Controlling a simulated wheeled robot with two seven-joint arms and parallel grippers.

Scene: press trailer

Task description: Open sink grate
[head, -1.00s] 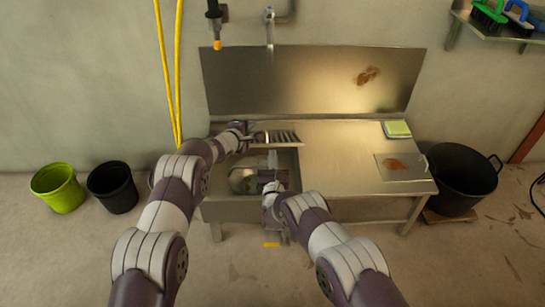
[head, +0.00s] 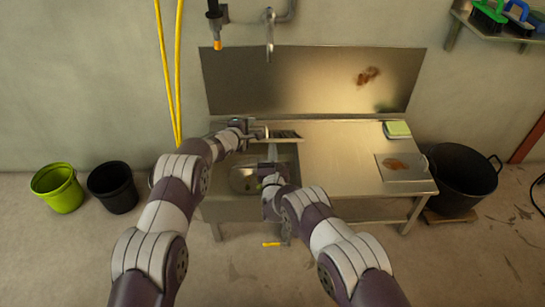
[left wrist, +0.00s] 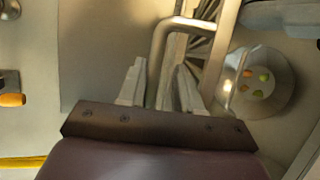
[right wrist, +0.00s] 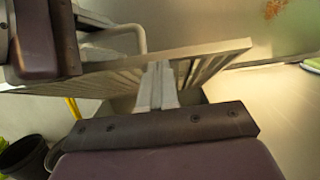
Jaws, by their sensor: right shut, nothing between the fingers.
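The slatted metal sink grate (head: 286,134) is raised at a tilt above the sink basin (head: 228,207) and shows as a narrow strip in the head view. It also shows in the right wrist view (right wrist: 215,60). In the left wrist view, its bent bar handle (left wrist: 158,50) passes between the fingers of my left gripper (left wrist: 160,85), which stand apart with gaps around the bar. My left gripper is at the grate's left end (head: 256,133). My right gripper (right wrist: 156,85) is shut and empty, over the basin in front of the grate (head: 271,158); contact is unclear.
A round metal bowl-like part with colored bits (left wrist: 262,82) lies in the basin. A faucet (head: 269,40) hangs above. The counter (head: 335,150) right of the sink is mostly clear, with a green sponge (head: 398,129) at the back. Buckets (head: 112,187) stand left.

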